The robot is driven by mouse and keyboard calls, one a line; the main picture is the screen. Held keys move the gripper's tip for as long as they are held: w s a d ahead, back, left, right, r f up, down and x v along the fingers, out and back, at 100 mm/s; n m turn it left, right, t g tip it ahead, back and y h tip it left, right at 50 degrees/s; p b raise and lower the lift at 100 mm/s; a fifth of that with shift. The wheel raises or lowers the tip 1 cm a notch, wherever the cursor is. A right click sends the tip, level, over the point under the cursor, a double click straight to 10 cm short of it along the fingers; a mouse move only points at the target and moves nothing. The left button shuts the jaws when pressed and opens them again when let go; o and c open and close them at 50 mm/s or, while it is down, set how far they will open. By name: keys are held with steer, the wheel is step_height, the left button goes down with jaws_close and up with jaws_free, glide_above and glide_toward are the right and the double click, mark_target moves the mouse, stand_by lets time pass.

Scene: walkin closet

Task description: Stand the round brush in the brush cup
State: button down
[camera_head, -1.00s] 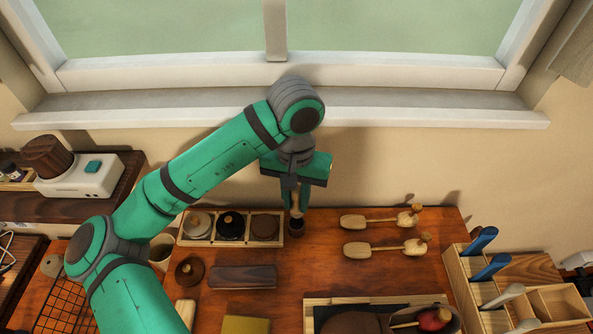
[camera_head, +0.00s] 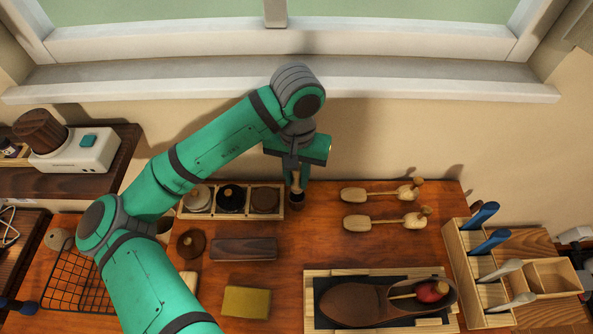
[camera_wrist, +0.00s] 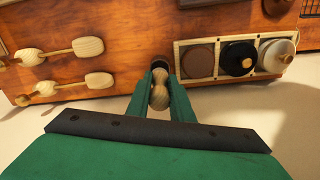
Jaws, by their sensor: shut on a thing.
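My gripper (camera_head: 297,178) points down near the back of the wooden table, to the right of the polish tray. It is shut on the round brush (camera_wrist: 159,92), whose pale wooden handle, with rounded bulges, shows between the fingers in the wrist view.
Two wooden shoe trees (camera_head: 385,220) lie to the right. A shoe (camera_head: 350,303) lies in a front tray; a wooden organizer (camera_head: 462,262) stands far right. Window sill and wall are behind.

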steer(key=shift+w+f, duration=0.1)
steer(key=shift+f, duration=3)
steer(key=c, duration=1.5)
jaws_free()
steer(key=shift+a, duration=0.1)
step_height(320, 180, up, 11)
steer(key=shift+f, duration=0.15)
steer(key=shift+w, duration=0.2)
